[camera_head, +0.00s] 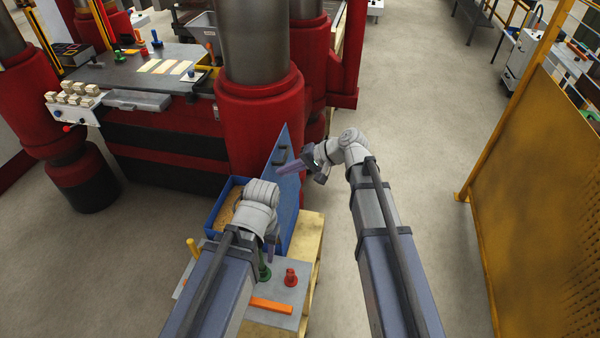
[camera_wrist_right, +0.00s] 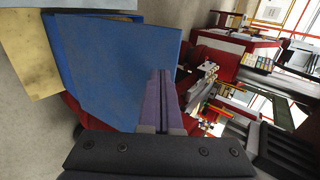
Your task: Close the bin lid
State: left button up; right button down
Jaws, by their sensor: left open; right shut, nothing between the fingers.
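The blue bin (camera_head: 212,222) stands on a wooden pallet, with tan contents visible inside. Its blue lid (camera_head: 291,190) is raised steeply along the bin's right side and has a dark handle (camera_head: 281,155). The lid fills much of the right wrist view (camera_wrist_right: 115,70). My right gripper (camera_head: 284,164) is shut and empty, by the lid's upper part near the handle; I cannot tell whether it touches. Its closed fingers show in the right wrist view (camera_wrist_right: 160,90). My left gripper (camera_head: 270,250) is in front of the bin, pointing down, partly hidden by its wrist.
A grey board (camera_head: 215,282) with a red knob (camera_head: 291,277), an orange bar (camera_head: 271,305) and a yellow peg lies in front of the bin on the pallet (camera_head: 311,235). The red press (camera_head: 262,125) stands close behind. A yellow mesh fence (camera_head: 540,180) is at right; open floor lies between.

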aim_at(265, 173)
jog(key=shift+w+a+f, duration=0.1)
jog(key=shift+w+a, duration=0.2)
jog(key=shift+a, duration=0.55)
jog(key=shift+w+a+f, duration=0.1)
jog(key=shift+w+a, duration=0.15)
jog(key=shift+a, duration=0.55)
